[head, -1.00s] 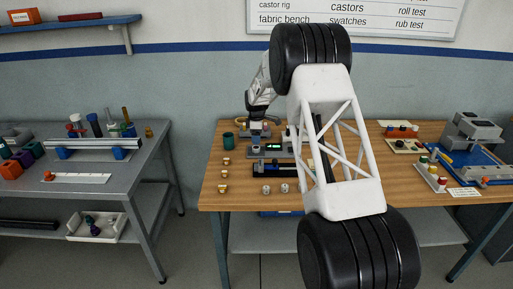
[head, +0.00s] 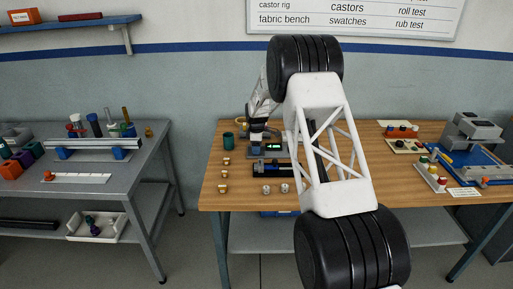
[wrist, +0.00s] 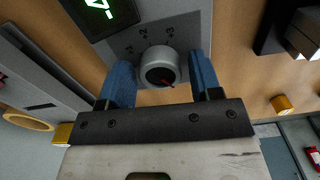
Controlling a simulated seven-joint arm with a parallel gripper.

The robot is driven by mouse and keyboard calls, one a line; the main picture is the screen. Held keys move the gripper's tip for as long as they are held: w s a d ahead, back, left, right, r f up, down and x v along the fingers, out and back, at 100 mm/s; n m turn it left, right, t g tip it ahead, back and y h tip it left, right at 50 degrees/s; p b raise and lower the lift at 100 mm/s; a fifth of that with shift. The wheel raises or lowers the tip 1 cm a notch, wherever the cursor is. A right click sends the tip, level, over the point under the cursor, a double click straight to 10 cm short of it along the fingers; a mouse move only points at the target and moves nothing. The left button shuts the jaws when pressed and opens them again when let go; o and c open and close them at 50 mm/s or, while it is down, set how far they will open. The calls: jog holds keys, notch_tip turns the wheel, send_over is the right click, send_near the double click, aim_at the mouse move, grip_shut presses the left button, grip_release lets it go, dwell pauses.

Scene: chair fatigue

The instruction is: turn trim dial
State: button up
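The trim dial (wrist: 160,64) is a round grey knob with a red pointer mark, on a grey panel with small dark markings in the wrist view. My gripper (wrist: 163,70) has its two blue fingers on either side of the dial. Some space shows between the fingers and the knob, more on the right, so it looks open around the dial. A dark display (wrist: 98,12) with green characters sits above the dial. In the head view my gripper (head: 257,139) is down at the device (head: 272,151) on the wooden bench; the dial is not discernible there.
The wooden bench (head: 420,205) holds a dark green cup (head: 228,139), small brass and silver pieces at the front, and a blue-based machine (head: 480,165) at right. In the wrist view a brass knob (wrist: 281,104) lies right and a dark block (wrist: 290,30) upper right.

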jog(key=c, duration=0.7)
